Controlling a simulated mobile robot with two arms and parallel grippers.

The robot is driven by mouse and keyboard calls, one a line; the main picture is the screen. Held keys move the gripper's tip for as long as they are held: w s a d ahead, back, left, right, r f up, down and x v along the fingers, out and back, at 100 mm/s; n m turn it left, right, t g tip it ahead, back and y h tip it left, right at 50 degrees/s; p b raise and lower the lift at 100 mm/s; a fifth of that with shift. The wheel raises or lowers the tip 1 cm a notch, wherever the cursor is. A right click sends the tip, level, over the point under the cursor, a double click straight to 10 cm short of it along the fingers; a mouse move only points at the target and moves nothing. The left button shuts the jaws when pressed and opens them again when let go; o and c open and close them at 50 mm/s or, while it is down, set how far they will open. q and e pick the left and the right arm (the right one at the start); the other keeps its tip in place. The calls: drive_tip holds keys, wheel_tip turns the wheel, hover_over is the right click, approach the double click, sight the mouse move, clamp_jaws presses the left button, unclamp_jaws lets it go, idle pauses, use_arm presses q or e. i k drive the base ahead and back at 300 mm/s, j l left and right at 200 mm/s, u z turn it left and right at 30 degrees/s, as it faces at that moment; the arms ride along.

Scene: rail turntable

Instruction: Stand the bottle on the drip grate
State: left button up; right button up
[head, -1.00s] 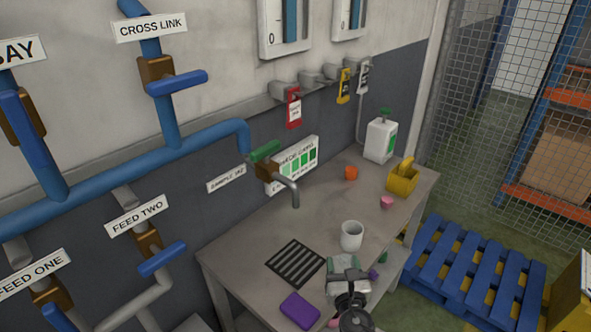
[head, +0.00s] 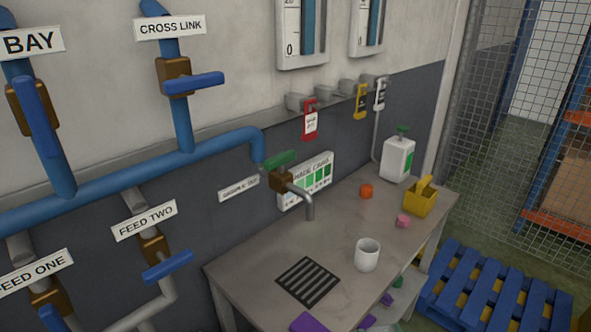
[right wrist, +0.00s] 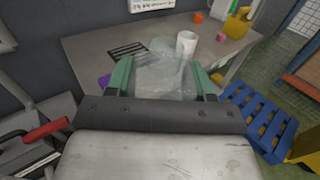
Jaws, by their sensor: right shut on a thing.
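The drip grate (head: 308,282) is a dark slatted square lying flat on the grey table near its left end, below the tap spout. It also shows in the right wrist view (right wrist: 128,49). My right gripper (right wrist: 161,76) has green fingers and is shut on a clear, see-through bottle (right wrist: 160,68). The bottle's outline is faint, and its tilt and height above the table are hard to tell. In the wrist view it appears in front of the table, just right of the grate. Neither the right gripper nor the bottle shows clearly in the head view. My left gripper is not in view.
A white cup (head: 367,254) stands right of the grate. The tap (head: 308,205) hangs over the table behind it. A purple block (head: 310,323) lies at the front edge. A yellow container (head: 420,198), orange piece (head: 366,191) and pink piece (head: 403,221) sit farther back. The grate is bare.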

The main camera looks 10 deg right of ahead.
sight(308, 279)
drive_tip(key=l+u, duration=0.5)
drive_tip(key=u, duration=0.25)
drive_tip(key=l+u, duration=0.35)
drive_tip(key=i+j, duration=0.05)
drive_tip(key=j, duration=0.05)
